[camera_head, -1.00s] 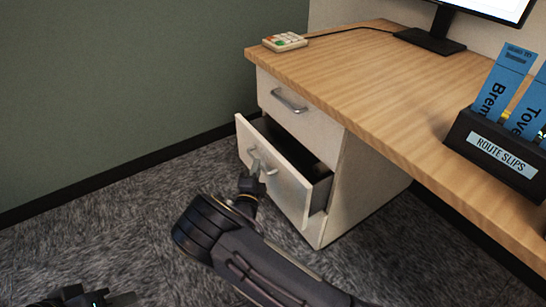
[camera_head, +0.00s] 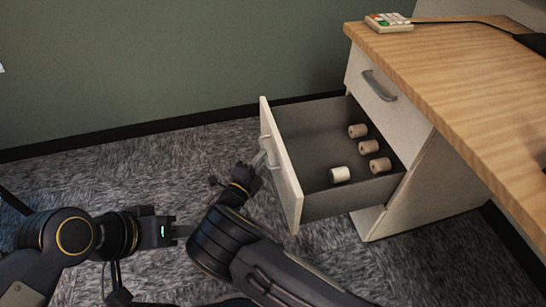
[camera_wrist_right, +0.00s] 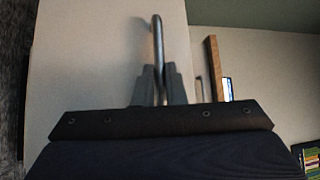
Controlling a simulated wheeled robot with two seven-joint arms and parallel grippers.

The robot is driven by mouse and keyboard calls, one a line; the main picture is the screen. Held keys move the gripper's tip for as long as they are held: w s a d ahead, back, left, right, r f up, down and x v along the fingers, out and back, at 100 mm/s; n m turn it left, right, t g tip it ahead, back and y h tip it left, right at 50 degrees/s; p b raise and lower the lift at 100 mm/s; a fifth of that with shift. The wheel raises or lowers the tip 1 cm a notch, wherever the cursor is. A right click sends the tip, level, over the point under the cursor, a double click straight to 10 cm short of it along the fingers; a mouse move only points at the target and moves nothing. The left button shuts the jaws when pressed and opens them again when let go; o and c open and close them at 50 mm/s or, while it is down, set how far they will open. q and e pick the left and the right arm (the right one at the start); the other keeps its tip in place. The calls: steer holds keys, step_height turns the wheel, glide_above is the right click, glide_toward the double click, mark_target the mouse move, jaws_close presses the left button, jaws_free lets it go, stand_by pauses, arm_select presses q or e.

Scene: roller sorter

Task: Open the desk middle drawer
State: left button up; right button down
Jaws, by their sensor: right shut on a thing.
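The desk's middle drawer (camera_head: 325,130) is pulled far out below the closed top drawer (camera_head: 385,105). My right gripper (camera_head: 262,160) is shut on the middle drawer's handle (camera_head: 268,143). In the right wrist view the two fingers (camera_wrist_right: 159,85) pinch the metal handle bar (camera_wrist_right: 158,45) in front of the pale drawer front (camera_wrist_right: 90,60). My left gripper (camera_head: 182,232) is low at the left, over the carpet and away from the drawer. I cannot tell whether its fingers are apart.
Several small cylinders (camera_head: 357,130) lie in the drawer, one paler (camera_head: 340,174) than the others. A keypad (camera_head: 388,22) sits on the wooden desk top (camera_head: 450,60). The green wall (camera_head: 180,65) is behind. Grey carpet (camera_head: 150,170) is clear left of the drawer.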

steer(key=shift+s+a+f, duration=0.1)
steer(key=shift+s+a, duration=0.05)
steer(key=shift+a, duration=0.2)
steer(key=c, duration=1.5)
jaws_free()
